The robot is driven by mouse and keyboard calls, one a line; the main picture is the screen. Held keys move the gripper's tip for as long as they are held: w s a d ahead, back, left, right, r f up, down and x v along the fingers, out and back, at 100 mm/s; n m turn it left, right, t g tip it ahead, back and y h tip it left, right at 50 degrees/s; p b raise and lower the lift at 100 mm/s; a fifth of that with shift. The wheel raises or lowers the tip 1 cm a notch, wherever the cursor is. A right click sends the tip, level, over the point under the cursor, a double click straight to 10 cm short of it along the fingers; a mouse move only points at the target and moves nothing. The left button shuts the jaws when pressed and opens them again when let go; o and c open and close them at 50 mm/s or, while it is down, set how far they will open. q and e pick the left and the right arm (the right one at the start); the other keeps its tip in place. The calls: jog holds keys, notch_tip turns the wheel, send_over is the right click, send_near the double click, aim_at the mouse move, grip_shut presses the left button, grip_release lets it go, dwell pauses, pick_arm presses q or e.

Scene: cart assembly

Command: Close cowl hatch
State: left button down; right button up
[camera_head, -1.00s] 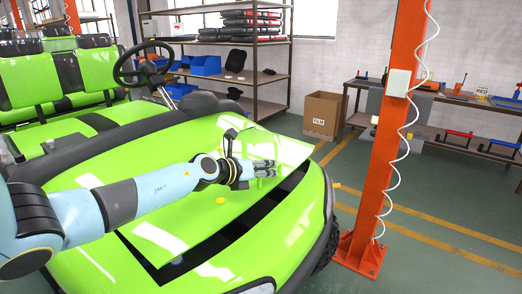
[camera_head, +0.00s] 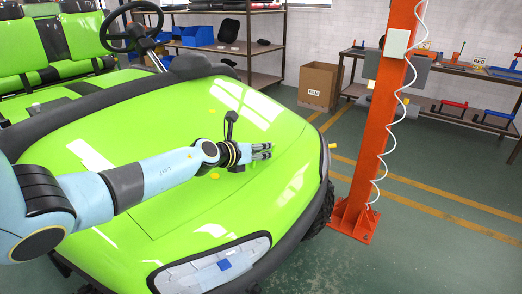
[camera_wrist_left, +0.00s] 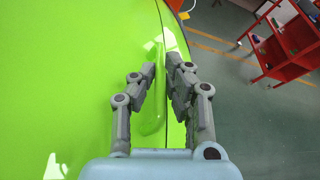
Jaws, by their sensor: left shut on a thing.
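The green cowl hatch (camera_head: 180,203) lies down on the front cowl of the green cart (camera_head: 290,195). It looks level with the surface around it, with only a thin seam and no dark gap showing. My left gripper (camera_head: 268,151) is at the hatch's front part, its arm reaching across from the left. In the left wrist view the gripper (camera_wrist_left: 166,62) has its fingers close together around a narrow green part at the hatch (camera_wrist_left: 70,80) edge. The exact contact is partly hidden by the fingers. My right gripper is not in view.
The steering wheel (camera_head: 132,27) and green seats (camera_head: 25,45) are behind the cowl. An orange post (camera_head: 378,130) stands right of the cart. A cardboard box (camera_head: 320,85) and a workbench (camera_head: 450,80) are farther back. Green floor lies open at the lower right.

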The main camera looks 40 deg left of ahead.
pick_arm(q)
jog(key=c, duration=1.4)
grip_release()
jog(key=shift+d+f, duration=0.2)
jog(key=shift+f, duration=0.3)
jog(key=shift+d+f, duration=0.15)
jog(key=shift+f, duration=0.3)
jog(key=shift+r, duration=0.1)
jog(key=shift+a+r, duration=0.1)
jog(key=shift+a, duration=0.05)
notch_tip(320, 180, up, 4)
send_over(234, 180)
jog(key=shift+r, duration=0.2)
